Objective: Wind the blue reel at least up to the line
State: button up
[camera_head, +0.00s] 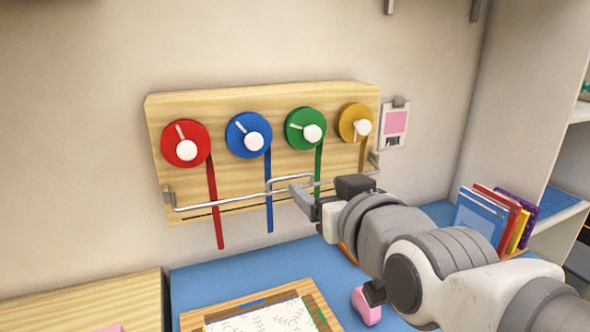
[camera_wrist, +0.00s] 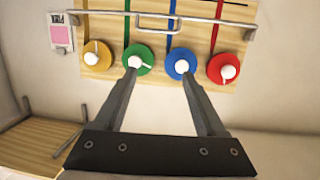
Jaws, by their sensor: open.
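The blue reel (camera_head: 242,128) is mounted on a wooden board, second from the left, with a white knob (camera_head: 254,141) and a white mark. Its blue ribbon (camera_head: 268,190) hangs behind a metal bar, and its end is below the dark line (camera_head: 225,210) near the board's bottom edge. My gripper (camera_head: 300,193) is open and empty, in front of the board, low and right of the blue reel. In the wrist view, the picture is inverted; my gripper (camera_wrist: 158,68) points at the board, its fingertips overlapping the green and blue reels (camera_wrist: 181,55). Contact is not visible.
Red (camera_head: 183,135), green (camera_head: 300,136) and yellow (camera_head: 350,120) reels share the board. The metal bar (camera_head: 235,200) crosses in front of the ribbons. Below are a blue tabletop (camera_head: 215,275), a framed pad (camera_head: 270,318) and a pink object (camera_head: 364,308). Books (camera_head: 490,222) stand at right.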

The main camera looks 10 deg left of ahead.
aim_at(255, 141)
jog(key=s+a+r+n+t+y+b, duration=0.1)
jog(key=a+y+b, duration=0.15)
jog(key=a, duration=0.25)
jog(key=x, duration=1.1)
jog(key=r+x, duration=0.1)
jog(key=x, duration=0.5)
jog(key=shift+w+d, duration=0.1)
jog(key=shift+d, duration=0.15)
grip_shut()
